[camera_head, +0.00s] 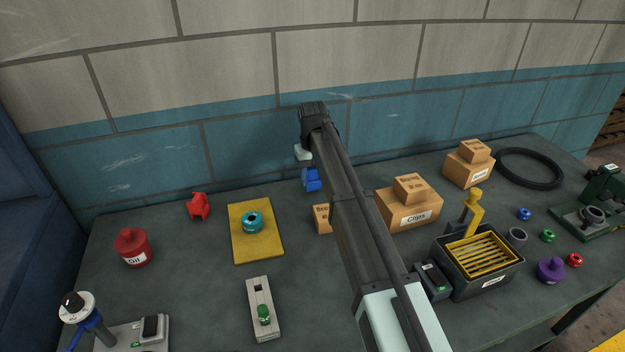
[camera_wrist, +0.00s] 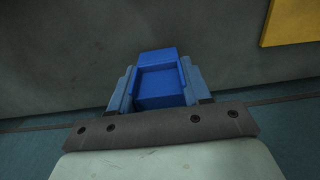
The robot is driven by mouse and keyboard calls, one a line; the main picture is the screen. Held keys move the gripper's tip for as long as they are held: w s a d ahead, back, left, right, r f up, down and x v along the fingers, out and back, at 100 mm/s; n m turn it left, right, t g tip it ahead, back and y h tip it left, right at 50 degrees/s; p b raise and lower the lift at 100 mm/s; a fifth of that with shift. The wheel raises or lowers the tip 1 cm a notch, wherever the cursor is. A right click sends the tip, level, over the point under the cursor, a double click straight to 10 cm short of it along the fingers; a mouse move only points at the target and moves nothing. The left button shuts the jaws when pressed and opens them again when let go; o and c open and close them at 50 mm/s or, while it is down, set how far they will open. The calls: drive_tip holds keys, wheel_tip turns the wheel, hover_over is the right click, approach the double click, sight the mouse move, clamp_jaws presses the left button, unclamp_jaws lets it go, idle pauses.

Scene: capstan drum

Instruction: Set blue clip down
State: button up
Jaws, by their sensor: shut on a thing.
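The blue clip (camera_wrist: 158,80) is a blue block with a recessed face, held between the two fingers of my gripper (camera_wrist: 157,92) in the wrist view. In the head view the blue clip (camera_head: 311,180) shows near the back of the table, just left of my arm. My gripper (camera_head: 304,153) is mostly hidden there behind my arm. The gripper is shut on the clip. I cannot tell whether the clip touches the table.
A small box (camera_head: 322,218) stands just in front of the clip, partly hidden by my arm. A yellow mat (camera_head: 268,243) with a teal ring (camera_head: 252,222) lies to the left. A red clip (camera_head: 198,206) lies farther left. Larger boxes (camera_head: 408,208) stand right of my arm.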

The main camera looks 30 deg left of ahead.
sight(313, 168)
drive_tip(key=shift+f, duration=0.75)
drive_tip(key=shift+f, duration=0.1)
drive_tip(key=o, duration=1)
wheel_tip(313, 168, up, 12)
drive_tip(key=shift+r, duration=0.15)
